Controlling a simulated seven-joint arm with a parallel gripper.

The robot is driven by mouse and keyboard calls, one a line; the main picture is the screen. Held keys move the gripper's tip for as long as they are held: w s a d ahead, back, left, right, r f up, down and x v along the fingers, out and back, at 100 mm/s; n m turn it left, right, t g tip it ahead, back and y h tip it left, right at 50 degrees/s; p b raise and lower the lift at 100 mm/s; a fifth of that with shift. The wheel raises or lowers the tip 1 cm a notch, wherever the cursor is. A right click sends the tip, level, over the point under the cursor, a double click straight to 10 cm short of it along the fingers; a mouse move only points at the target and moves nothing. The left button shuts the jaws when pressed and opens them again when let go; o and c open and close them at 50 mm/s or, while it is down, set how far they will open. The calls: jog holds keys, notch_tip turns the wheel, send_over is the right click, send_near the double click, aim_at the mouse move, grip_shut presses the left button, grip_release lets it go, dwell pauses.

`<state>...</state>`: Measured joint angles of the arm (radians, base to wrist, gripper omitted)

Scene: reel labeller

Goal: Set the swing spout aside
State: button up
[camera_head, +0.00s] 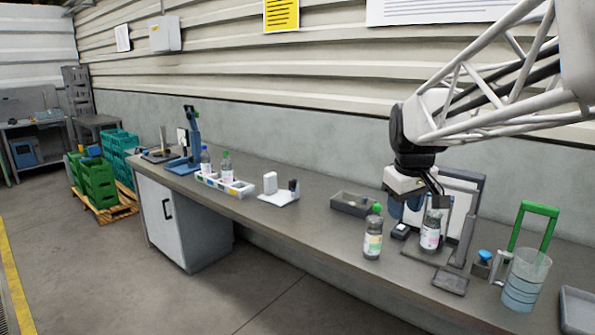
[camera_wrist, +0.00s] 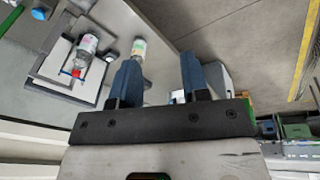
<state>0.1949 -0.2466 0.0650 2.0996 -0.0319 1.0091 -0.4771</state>
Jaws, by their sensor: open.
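A grey frame with a tall post and a bent arm (camera_head: 466,226) stands at the labelling station; I cannot tell for sure whether this is the swing spout. A clear bottle with a pink-and-white label (camera_head: 431,235) stands upright on the station's base, in front of a white panel. It also shows in the wrist view (camera_wrist: 88,44), with a small red and blue part (camera_wrist: 74,73) beside it. My gripper (camera_head: 405,208) is above the bench, left of that bottle. Its two blue fingers (camera_wrist: 161,75) are apart, with nothing between them.
A green-capped bottle (camera_head: 373,238) stands at the bench's front edge. A dark tray (camera_head: 350,204) lies behind it. A jug of liquid (camera_head: 525,282) and a green-handled stand (camera_head: 537,210) are at right. A white caddy with bottles (camera_head: 225,184) stands left.

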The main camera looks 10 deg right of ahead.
jog(key=w+d+r+n, duration=0.2)
jog(key=w+d+n, duration=0.1)
jog(key=w+d, duration=1.3)
jog(key=w+d+f+n, duration=0.1)
jog(key=w+d, duration=0.6)
jog(key=d, duration=0.2)
jog(key=w+d+f+n, duration=0.1)
jog(key=w+d+f, duration=0.1)
jog(key=w+d, duration=0.4)
jog(key=d, duration=0.3)
jog(key=shift+w+f+n+g+h, duration=0.3)
jog(key=shift+w+h, duration=0.1)
jog(key=shift+f, duration=0.1)
jog(key=shift+w+d+f, duration=0.2)
jog(key=shift+f, duration=1.05)
jog(key=shift+w+d+f, duration=0.15)
jog(key=shift+f, duration=1.1)
jog(key=shift+w+d+f, duration=0.2)
jog(key=shift+f, duration=1.05)
grip_shut()
